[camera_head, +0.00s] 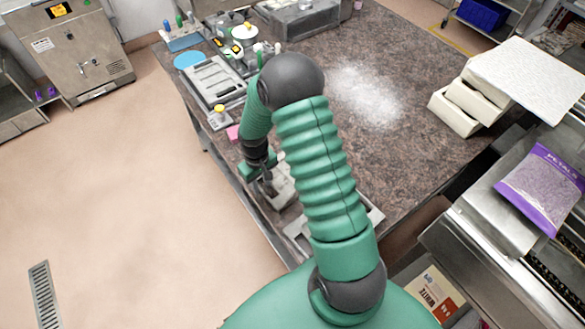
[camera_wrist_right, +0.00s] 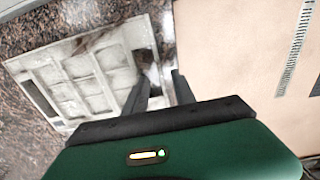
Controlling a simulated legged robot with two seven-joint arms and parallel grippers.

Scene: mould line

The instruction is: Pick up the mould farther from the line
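A pale mould (camera_head: 283,183) lies at the near left edge of the speckled worktop, partly hidden by my right arm. In the right wrist view a pale mould (camera_wrist_right: 88,78) with several square cavities shows beside the fingers. Another pale frame-like piece (camera_head: 297,232) lies nearer to me, mostly behind my arm. My right gripper (camera_head: 268,188) points down at the first mould's left side. In the wrist view its fingers (camera_wrist_right: 160,78) are apart, with the mould's edge between or just under them; contact cannot be told. My left gripper is not in view.
A grey tray (camera_head: 214,82), blue disc (camera_head: 188,60) and small bottles stand along the worktop's left side. White powder (camera_head: 365,92) covers its middle. White blocks (camera_head: 455,108) and a purple petals bag (camera_head: 545,188) are at right. Open floor (camera_head: 110,190) lies left.

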